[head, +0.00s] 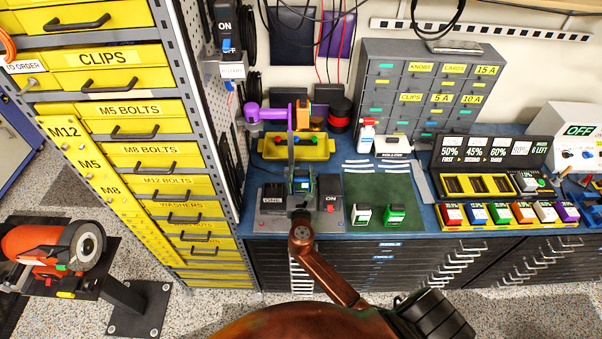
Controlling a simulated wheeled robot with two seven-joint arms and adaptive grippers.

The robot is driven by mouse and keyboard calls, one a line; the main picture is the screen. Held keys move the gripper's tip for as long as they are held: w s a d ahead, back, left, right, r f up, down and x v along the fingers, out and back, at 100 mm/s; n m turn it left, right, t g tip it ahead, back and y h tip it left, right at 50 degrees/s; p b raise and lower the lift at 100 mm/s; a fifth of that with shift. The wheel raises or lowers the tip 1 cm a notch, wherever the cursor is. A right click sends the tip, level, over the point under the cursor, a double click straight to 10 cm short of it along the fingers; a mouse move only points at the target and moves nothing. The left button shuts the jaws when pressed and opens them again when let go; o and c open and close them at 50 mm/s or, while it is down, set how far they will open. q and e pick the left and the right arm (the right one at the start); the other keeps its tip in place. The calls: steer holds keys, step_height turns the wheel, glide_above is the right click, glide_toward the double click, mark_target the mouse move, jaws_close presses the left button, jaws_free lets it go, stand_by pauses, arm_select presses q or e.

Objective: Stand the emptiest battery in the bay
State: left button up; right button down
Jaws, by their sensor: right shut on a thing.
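My right gripper (301,200) reaches in from below and is shut on a small dark block with blue and green parts (301,183), likely a battery. It holds the block over a grey station (274,213) with dark panels marked ON; whether they touch is unclear. A white-and-green battery-like block (363,215) and a green one (396,215) stand on the green mat (378,189). A charger-like rack (450,199) on the right has dark bays under a panel (483,152) reading 50%, 45% and 80%. My left gripper is not in view.
Several coloured boxes (499,213) line the bench front at right. A white bottle (367,135) stands near the drawer cabinet (402,84). Yellow drawers (135,150) rise at left.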

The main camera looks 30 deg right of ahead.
mark_target(301, 185)
steer(key=shift+f+b, duration=1.3)
steer(key=shift+f, duration=0.5)
steer(key=shift+p, duration=0.4)
stand_by(1.7)
stand_by(0.5)
steer(key=c, duration=1)
jaws_free()
steer(key=shift+f, duration=0.15)
steer(key=v, duration=1.2)
